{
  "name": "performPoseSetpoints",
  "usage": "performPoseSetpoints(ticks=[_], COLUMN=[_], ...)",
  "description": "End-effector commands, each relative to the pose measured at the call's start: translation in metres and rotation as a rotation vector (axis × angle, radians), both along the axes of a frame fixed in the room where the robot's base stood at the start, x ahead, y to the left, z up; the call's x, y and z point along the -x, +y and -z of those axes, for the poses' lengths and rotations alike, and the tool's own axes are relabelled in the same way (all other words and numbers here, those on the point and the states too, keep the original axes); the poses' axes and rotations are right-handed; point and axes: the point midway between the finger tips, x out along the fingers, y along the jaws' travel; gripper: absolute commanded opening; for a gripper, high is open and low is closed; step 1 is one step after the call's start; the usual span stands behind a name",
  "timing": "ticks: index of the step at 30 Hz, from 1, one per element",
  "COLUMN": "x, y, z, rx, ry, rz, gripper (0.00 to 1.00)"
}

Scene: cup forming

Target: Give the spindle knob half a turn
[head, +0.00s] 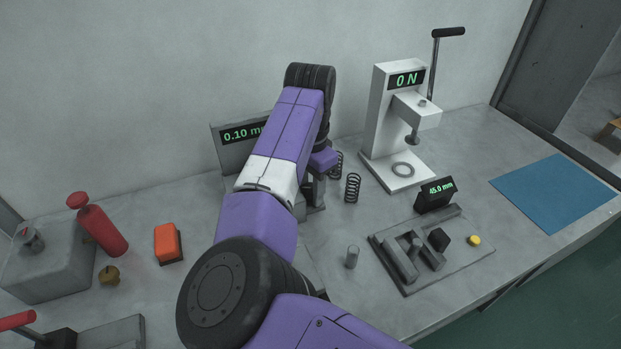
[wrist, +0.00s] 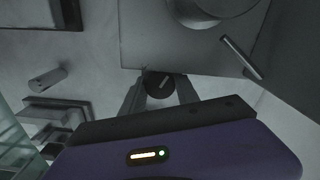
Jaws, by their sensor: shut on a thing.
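The spindle knob (wrist: 158,84) is a small dark round knob with a pale line across its top, seen in the wrist view. My gripper (wrist: 159,92) has one finger on each side of it and is shut on it. In the head view my purple arm reaches over to a grey station with a 0.10 mm display (head: 236,135). The arm covers much of that station there, and the knob cannot be made out.
Two coil springs (head: 352,188) stand right of my gripper. A white press (head: 385,120) reading 0 N is behind them. A grey fixture plate (head: 450,265) with a 45.0 mm display and a small cylinder (head: 352,257) are nearer. An orange block (head: 167,243) lies left.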

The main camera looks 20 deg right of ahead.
Motion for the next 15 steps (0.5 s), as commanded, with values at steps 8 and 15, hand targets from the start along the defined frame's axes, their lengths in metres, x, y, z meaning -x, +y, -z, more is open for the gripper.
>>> performPoseSetpoints(ticks=[8,15], x=[0.0002,0.0002], y=[0.0004,0.0005], z=[-0.0004,-0.0003], rx=[-0.001,-0.001], ry=[0.001,0.000], rz=[-0.019,-0.018], gripper=[0.00,0.59])
